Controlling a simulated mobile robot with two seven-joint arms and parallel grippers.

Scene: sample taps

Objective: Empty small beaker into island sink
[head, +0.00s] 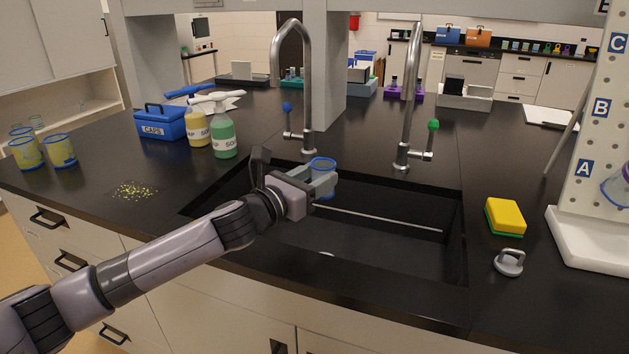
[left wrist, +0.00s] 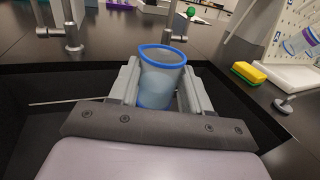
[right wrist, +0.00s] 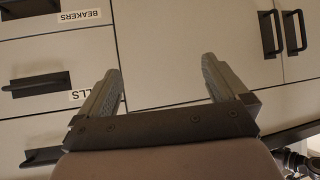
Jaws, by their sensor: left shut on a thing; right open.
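The small beaker (head: 323,165) is clear with a blue rim. It is held upright over the back left part of the island sink (head: 380,235). My left gripper (head: 322,182) is shut on the beaker. In the left wrist view the beaker (left wrist: 161,78) stands between the two fingers, with a bluish tint low inside that may be liquid. The sink is a dark basin with a thin light rod across it. My right gripper (right wrist: 163,85) is open and empty, facing the cabinet fronts. It is not in the head view.
Two tall taps stand behind the sink, one with a blue knob (head: 287,106) and one with a green knob (head: 433,125). A sponge (head: 505,216), grey stopper (head: 509,262) and pegboard (head: 598,130) are right.

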